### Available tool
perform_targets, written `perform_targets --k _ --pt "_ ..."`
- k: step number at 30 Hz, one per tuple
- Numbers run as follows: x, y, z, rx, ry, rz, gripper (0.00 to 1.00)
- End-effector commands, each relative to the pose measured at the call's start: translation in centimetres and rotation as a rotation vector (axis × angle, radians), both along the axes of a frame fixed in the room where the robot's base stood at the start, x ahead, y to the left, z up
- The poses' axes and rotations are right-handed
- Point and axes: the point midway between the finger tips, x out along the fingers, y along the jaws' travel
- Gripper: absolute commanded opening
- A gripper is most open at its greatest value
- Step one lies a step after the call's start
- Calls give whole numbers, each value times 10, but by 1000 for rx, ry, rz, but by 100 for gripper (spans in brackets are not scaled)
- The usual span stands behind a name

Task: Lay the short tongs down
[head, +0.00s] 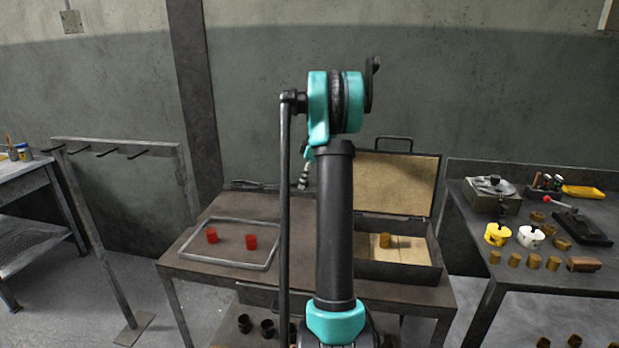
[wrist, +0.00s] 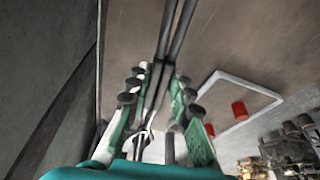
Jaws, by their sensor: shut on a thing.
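The short tongs show in the wrist view as two dark rods (wrist: 176,36) running up from between my fingers. My gripper (wrist: 153,84), with green and white fingers, is shut on them. In the head view the tongs (head: 250,186) appear as a thin dark shape along the back edge of the brown-topped table (head: 205,270), left of my arm. They look low over the tabletop; I cannot tell whether they touch it. My arm hides the gripper and part of the tongs in the head view.
A shallow grey tray (head: 222,262) with two red-hot billets (head: 211,235) stands at the table's front left. An open case (head: 400,270) with a brass-coloured billet (head: 385,240) stands right. A rack with hooks (head: 110,150) is at left; a cluttered bench (head: 485,240) is at right.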

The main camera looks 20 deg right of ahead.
Motion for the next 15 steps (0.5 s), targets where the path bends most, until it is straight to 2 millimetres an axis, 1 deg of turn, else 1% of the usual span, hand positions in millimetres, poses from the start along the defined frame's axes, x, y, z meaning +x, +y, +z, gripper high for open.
perform_targets --k 5,15 --pt "0 0 -6 1 0 0 0" --pt "0 0 -34 1 0 0 0"
